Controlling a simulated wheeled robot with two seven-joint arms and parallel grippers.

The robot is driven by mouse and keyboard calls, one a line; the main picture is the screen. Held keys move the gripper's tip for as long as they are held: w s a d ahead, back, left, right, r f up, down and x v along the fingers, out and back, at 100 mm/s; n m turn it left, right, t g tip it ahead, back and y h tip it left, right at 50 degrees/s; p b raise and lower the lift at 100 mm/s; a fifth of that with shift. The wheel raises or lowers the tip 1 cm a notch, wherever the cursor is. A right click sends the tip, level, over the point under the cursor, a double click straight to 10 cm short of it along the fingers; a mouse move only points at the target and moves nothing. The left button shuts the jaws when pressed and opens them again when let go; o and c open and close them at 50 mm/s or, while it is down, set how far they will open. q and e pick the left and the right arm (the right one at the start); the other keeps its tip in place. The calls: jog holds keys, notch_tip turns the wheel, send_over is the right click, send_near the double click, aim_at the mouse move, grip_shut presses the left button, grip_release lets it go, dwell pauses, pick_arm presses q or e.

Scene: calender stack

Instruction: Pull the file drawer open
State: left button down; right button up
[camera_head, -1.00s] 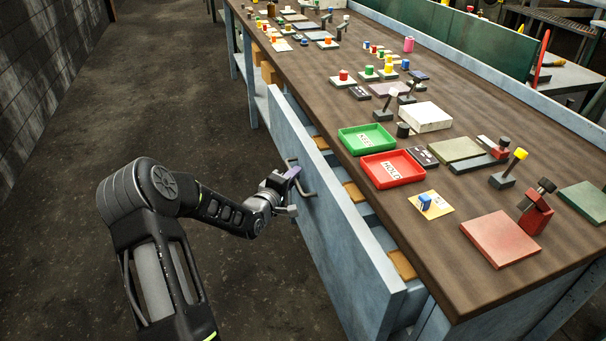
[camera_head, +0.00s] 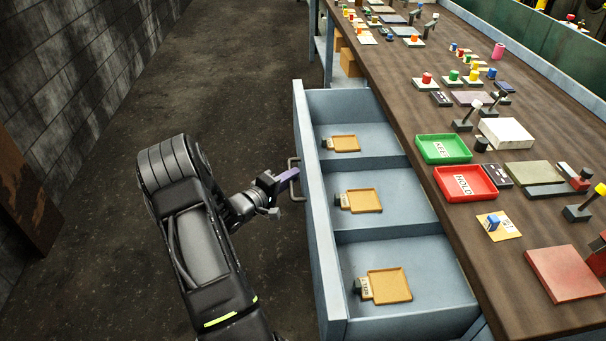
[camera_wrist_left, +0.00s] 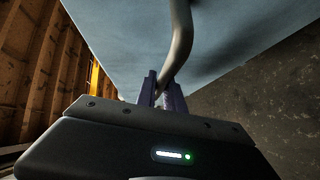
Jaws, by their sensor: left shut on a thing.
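The file drawer (camera_head: 312,215) is a blue-grey drawer under the bench, standing well out from it. Its inside shows three compartments, each with an orange tray lying in it. The drawer handle (camera_head: 294,178) is a grey metal bar on the front panel; it also shows in the left wrist view (camera_wrist_left: 181,45). My left gripper (camera_head: 284,182) is shut on the handle, with its purple fingers around the bar in the left wrist view (camera_wrist_left: 163,92). My right gripper is not in view.
The brown bench top (camera_head: 480,200) holds a green tray (camera_head: 443,149), a red tray (camera_head: 465,182) and many small parts. The dark floor (camera_head: 235,80) left of the drawer is clear. A block wall (camera_head: 70,90) stands at the far left.

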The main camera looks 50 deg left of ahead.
pick_arm(q)
jog(key=shift+s+f, duration=0.1)
jog(key=shift+s, duration=0.05)
jog(key=c, duration=1.5)
grip_release()
jog(key=shift+o, duration=0.2)
jog(key=v, duration=0.7)
jog(key=shift+s, duration=0.35)
